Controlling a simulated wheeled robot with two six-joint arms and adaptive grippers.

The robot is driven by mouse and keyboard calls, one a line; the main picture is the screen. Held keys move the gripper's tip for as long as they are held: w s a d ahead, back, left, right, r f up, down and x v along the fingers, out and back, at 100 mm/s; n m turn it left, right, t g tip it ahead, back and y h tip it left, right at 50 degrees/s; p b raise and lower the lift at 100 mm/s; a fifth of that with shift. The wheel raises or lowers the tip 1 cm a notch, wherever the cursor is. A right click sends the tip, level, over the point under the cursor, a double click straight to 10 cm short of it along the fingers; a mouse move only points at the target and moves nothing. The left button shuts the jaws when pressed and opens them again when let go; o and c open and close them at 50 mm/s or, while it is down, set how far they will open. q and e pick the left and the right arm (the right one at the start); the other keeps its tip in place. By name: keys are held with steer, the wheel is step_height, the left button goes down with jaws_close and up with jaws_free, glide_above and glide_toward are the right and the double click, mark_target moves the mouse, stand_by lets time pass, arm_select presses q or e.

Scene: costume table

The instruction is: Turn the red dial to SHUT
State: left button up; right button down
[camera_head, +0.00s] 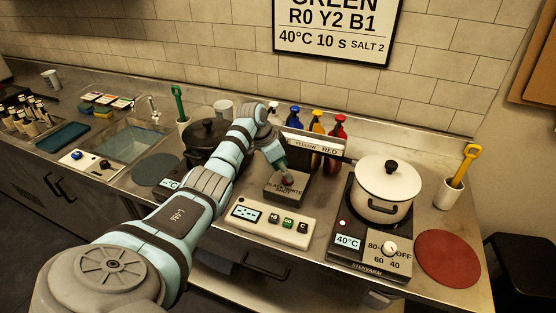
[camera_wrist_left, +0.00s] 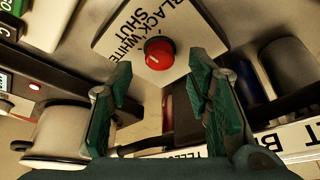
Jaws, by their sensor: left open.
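The red dial (camera_wrist_left: 160,53) sits on a grey plate (camera_wrist_left: 187,35) lettered BLACK, WHITE and SHUT. A short pale mark shows on the dial, but I cannot tell which word it points to. In the head view the dial (camera_head: 286,181) is partly hidden by my gripper on its dark box (camera_head: 284,198). My left gripper (camera_wrist_left: 160,85) is open, its two green fingers apart on either side of the dial in the wrist picture. In the head view my left gripper (camera_head: 280,165) is just above the dial; I cannot tell whether it touches. My right gripper is not in view.
Behind the box stand several pump bottles (camera_head: 316,124) and a label strip reading YELLOW and RED (camera_head: 317,144). A button panel (camera_head: 270,222) lies in front. A cream pot (camera_head: 384,185) stands on a hotplate at right; a dark pot (camera_head: 207,135) is left, behind my arm.

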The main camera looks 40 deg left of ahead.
arm_select(q)
steer(key=v, duration=0.9)
